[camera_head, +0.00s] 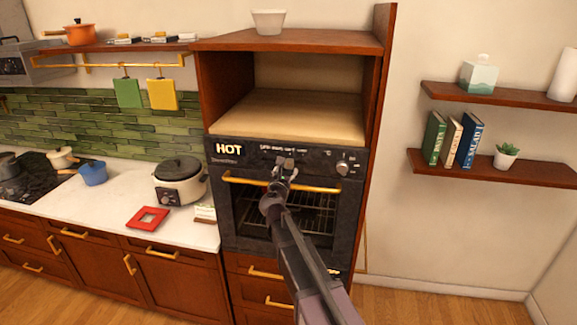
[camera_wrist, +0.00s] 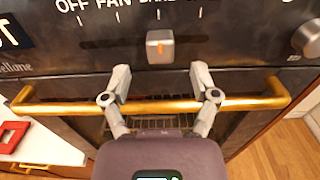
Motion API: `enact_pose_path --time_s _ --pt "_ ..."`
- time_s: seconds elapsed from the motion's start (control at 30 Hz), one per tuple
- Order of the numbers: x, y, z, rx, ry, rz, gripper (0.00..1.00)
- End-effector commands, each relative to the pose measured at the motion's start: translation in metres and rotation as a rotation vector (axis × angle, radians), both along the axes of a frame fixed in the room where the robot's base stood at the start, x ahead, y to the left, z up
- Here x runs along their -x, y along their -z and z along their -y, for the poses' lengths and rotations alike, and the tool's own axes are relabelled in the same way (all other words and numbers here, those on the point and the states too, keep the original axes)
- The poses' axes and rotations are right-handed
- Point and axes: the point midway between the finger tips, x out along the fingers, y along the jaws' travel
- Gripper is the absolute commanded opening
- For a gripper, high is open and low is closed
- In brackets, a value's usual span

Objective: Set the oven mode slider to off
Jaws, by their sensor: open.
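The oven (camera_head: 228,200) is a dark built-in unit below an open wooden niche. In the wrist view the mode slider (camera_wrist: 160,46) is a small grey block with an orange line. It sits under the third visible tick, to the right of the OFF and FAN labels; the other labels are cut off at the top edge. My gripper (camera_wrist: 161,77) is open and empty, its fingertips just below the slider in the picture, one to each side, apart from it. In the head view my gripper (camera_head: 284,170) is in front of the oven's upper part; I cannot make out the slider there.
The gold door handle (camera_wrist: 160,105) crosses behind my fingers in the wrist view. A round knob (camera_head: 344,165) is at the panel's right, the HOT display (camera_head: 229,149) at its left. A counter (camera_head: 110,195) with a cooker (camera_head: 180,182) is left of the oven.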

Motion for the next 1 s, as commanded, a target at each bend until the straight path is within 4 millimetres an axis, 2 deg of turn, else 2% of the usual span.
enact_pose_path --time_s 0.03,0.1,0.3,0.77,0.8,0.87,1.0 --pt "-0.011 0.000 0.002 0.000 0.001 0.000 0.77" --pt "-0.020 0.000 0.005 0.000 0.002 0.000 0.77" --pt "-0.038 0.000 0.010 0.000 0.001 0.000 0.77" --pt "-0.045 0.000 0.012 0.000 0.000 0.000 0.77" --pt "-0.045 0.000 0.012 0.000 0.000 0.000 0.74" --pt "-0.045 0.000 0.012 0.000 0.000 0.000 0.56" --pt "-0.045 0.000 0.012 0.000 0.000 0.000 0.15"
